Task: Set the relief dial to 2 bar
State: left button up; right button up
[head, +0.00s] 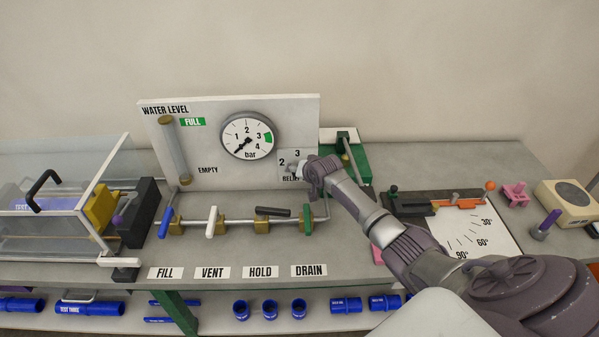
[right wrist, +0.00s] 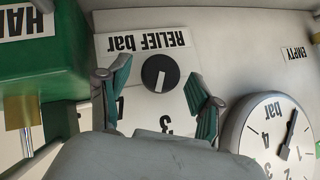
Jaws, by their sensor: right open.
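The relief dial is a round black knob (right wrist: 160,73) on a white plate marked "RELIEF bar" (right wrist: 148,42), upside down in the right wrist view. A pale line on the knob points roughly toward the 3. The 3 and the 4 show on the plate there; the 2 is hidden in that view but shows on the dial plate (head: 283,155) in the head view. My right gripper (right wrist: 158,95) is open, its fingers to either side of the knob and apart from it. In the head view my right gripper (head: 303,176) covers the knob. My left gripper is out of view.
The pressure gauge (head: 247,136) is close beside my right gripper, its needle at the low end. Below it runs a pipe with several valve levers, including a green one (head: 307,219). A green box (head: 349,160) stands right of the panel.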

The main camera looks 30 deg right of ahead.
jog(key=shift+c, duration=1.2)
jog(key=c, duration=0.9)
